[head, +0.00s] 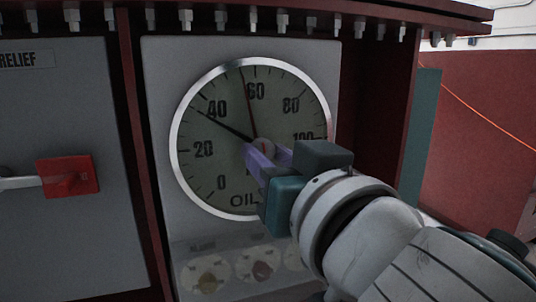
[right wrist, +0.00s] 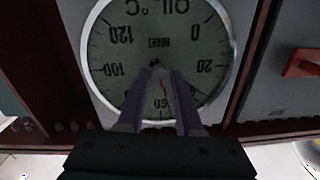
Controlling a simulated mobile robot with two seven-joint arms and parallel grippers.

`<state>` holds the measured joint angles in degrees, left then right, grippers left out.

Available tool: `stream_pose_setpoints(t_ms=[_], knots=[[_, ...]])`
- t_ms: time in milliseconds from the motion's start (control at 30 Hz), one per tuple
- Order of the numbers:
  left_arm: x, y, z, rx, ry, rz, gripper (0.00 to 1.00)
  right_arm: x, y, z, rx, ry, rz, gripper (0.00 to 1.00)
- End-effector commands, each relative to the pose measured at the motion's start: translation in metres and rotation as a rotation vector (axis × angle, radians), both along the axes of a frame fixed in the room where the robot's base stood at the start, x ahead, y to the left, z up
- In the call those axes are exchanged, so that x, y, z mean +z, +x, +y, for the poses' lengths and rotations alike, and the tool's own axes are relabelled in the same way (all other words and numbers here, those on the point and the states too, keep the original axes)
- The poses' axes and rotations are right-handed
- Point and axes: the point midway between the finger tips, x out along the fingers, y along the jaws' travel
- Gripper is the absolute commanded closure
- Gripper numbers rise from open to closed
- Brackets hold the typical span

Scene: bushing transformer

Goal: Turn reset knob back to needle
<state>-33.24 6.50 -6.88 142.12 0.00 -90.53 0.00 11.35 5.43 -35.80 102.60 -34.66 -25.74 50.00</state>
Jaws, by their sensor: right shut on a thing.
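The round oil temperature gauge (head: 290,110) has a silver rim and a grey-green dial. Its black needle (head: 222,125) points close to 40. Its red needle (head: 246,97) points just short of 60, so the two stand apart. The small pale reset knob (head: 266,145) sits at the dial's centre. My right gripper (head: 264,153) is shut on the knob, its purple fingers covering part of it. In the right wrist view the gauge (right wrist: 125,60) appears upside down and the fingers (right wrist: 157,76) reach its centre. My left gripper is not in view.
A grey cabinet door (head: 60,120) with a red handle block (head: 68,176) stands left of the gauge. Bolts line the dark red flange (head: 300,8) above. Small round dials (head: 208,272) lie below. My right arm covers the gauge's lower right.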

Motion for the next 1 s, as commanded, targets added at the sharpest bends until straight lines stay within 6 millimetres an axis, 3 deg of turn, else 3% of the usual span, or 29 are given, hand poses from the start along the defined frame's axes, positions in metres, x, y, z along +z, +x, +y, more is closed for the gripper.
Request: stream_pose_setpoints(t_ms=[167,667,1000], knots=[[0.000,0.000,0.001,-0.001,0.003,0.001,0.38,0.000,0.000,0.000,0.000,0.000,0.000,1.00],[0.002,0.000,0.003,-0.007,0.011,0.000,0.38,0.001,0.000,0.000,0.000,-0.039,-0.013,1.00],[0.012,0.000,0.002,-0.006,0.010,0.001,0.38,0.002,0.000,0.000,0.000,-0.252,-0.083,1.00]])
